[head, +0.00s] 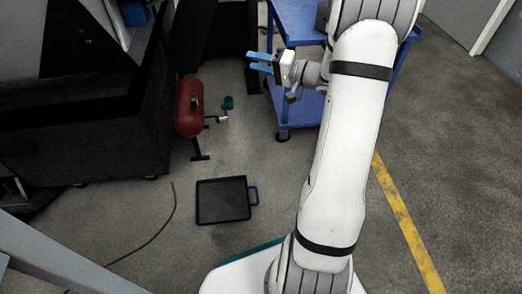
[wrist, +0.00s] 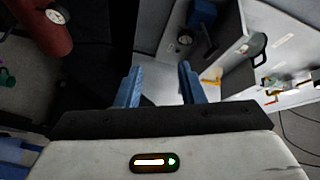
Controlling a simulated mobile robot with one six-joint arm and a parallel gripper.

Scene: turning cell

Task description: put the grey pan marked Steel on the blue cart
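The blue cart (head: 296,22) stands at the top, partly hidden behind my arm, with a lower shelf (head: 300,106). My gripper (head: 252,61) is raised in front of the cart's left side, well away from the pan, with its blue fingers pointing left. In the wrist view, my gripper's fingers (wrist: 160,70) are apart with nothing between them. The pan does not show there.
A red tank (head: 190,107) on a stand and a small green item (head: 228,102) are on the floor between the pan and the cart. A dark machine (head: 80,130) fills the left. A thin brown hose (head: 160,232) lies left of the pan. Floor right of the yellow line (head: 405,220) is clear.

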